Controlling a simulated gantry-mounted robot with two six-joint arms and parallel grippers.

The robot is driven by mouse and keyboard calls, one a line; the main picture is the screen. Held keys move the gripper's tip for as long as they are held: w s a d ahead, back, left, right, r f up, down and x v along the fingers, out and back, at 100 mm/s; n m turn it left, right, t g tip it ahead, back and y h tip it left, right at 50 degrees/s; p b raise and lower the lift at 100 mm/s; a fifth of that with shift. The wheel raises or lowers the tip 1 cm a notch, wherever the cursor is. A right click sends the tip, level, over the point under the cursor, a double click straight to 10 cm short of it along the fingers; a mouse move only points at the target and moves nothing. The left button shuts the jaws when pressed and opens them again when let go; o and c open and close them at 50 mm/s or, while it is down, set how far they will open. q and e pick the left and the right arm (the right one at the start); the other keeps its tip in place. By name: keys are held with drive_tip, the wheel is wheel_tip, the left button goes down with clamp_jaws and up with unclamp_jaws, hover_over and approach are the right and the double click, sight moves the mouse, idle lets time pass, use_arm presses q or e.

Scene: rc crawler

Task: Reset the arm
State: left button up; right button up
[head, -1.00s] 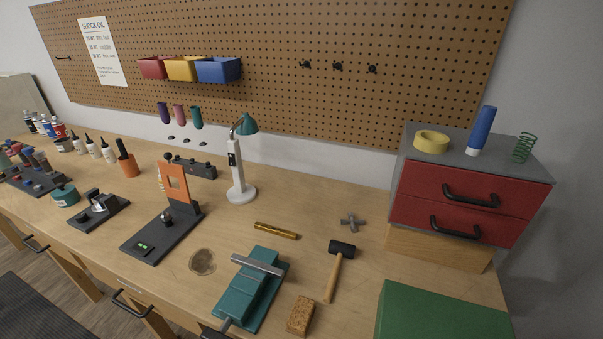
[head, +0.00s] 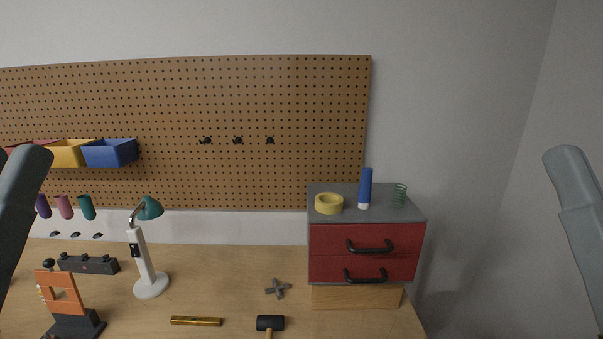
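Parts of my two arms show as grey links at the left and right edges of the head view. Neither of my grippers shows in the view. The orange tool with a black base (head: 62,293) stands on the workbench (head: 230,285) at the lower left. No arm link touches anything on the bench in this view.
A white lamp with a teal head (head: 146,262), a brass rod (head: 196,321), a grey cross-shaped part (head: 278,289) and a black-headed hammer (head: 270,323) are on the bench.

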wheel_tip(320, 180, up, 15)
drive_tip(key=p, duration=1.2)
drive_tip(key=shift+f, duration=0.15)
